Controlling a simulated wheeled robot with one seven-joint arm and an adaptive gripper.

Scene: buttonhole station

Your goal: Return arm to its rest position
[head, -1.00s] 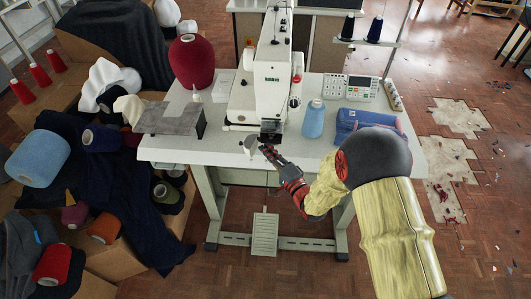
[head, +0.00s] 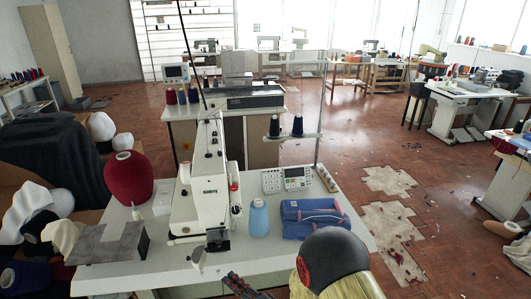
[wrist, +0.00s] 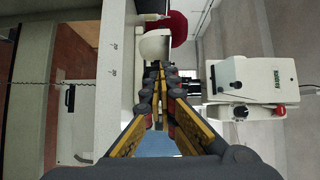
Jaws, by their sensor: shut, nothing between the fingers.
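My gripper (head: 236,284) is at the bottom of the head view, by the front edge of the white sewing table (head: 110,280), partly cut off by the frame. The wrist view shows its fingers (wrist: 162,78) together with nothing between them. The white buttonhole machine (head: 208,190) stands on the table beyond the gripper. It also shows at the right of the wrist view (wrist: 262,78), apart from the fingers. My forearm is at the lower right of the head view, over the table's front right part.
Cartons with yarn and dark cloth (head: 50,160) crowd the left. Open floor (head: 330,165) lies behind right.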

